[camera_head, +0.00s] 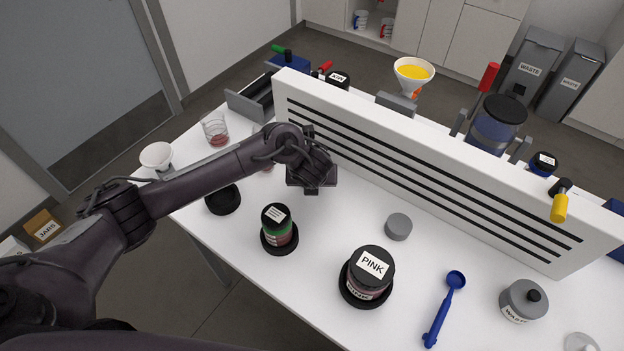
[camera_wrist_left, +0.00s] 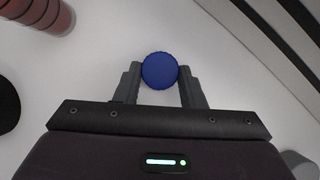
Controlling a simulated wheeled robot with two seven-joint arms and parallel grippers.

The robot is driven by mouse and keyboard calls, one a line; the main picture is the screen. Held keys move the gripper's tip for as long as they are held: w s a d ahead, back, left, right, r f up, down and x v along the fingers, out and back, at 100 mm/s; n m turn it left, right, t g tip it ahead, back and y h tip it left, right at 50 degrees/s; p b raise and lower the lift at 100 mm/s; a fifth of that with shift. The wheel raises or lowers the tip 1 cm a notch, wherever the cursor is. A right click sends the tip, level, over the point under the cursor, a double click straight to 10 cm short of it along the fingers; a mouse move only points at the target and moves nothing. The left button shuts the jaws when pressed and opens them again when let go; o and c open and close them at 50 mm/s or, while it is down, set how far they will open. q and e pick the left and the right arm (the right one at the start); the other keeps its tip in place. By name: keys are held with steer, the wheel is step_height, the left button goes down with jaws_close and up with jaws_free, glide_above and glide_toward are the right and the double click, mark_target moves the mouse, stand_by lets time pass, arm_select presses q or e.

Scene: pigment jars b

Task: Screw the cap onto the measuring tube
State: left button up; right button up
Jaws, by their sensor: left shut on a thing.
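My left gripper (camera_head: 314,187) points down over the white table, close to the front of the striped white panel. In the left wrist view its two fingers (camera_wrist_left: 160,88) are shut on a round blue cap (camera_wrist_left: 159,70), seen from straight above. The cap's ridged rim lies between the fingertips. Whatever is under the cap is hidden, so I cannot tell whether it sits on the measuring tube. In the head view the gripper hides the cap. My right gripper is not in view.
The white panel (camera_head: 430,160) with black slots stands behind the gripper. A black round lid (camera_head: 222,200), a green-and-red jar (camera_head: 278,226), a grey disc (camera_head: 398,227), a PINK jar (camera_head: 370,270) and a blue scoop (camera_head: 443,310) are in front. A reddish banded cylinder (camera_wrist_left: 40,12) is nearby.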

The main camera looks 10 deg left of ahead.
arm_select(q)
step_height(320, 180, up, 20)
steer(key=p, duration=1)
steer(key=shift+f, duration=0.2)
steer(key=shift+r, duration=0.1)
steer(key=shift+d, duration=0.1)
